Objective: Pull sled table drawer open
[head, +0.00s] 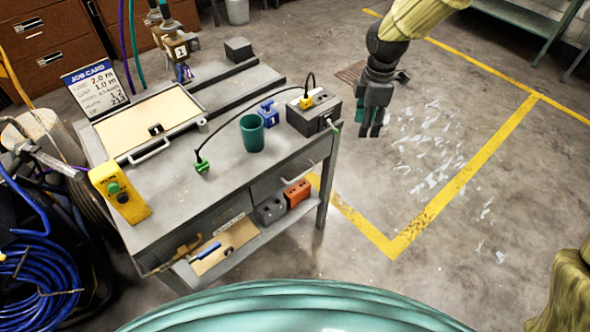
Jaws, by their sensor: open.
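The grey sled table (225,180) stands left of centre. Its front has a drawer (280,180) on the right with a thin light handle (299,174); it looks closed. Another dark front panel (205,222) lies to its left, and I cannot tell if it is a drawer. My gripper (369,131) is open and empty, pointing down over the floor to the right of the table, apart from the table and the handle.
A green cup (252,133), a grey box (314,113) with a black cable, a yellow button box (119,194) and a framed panel (150,125) are on the tabletop. A lower shelf holds an orange block (297,193). Marked floor on the right is clear.

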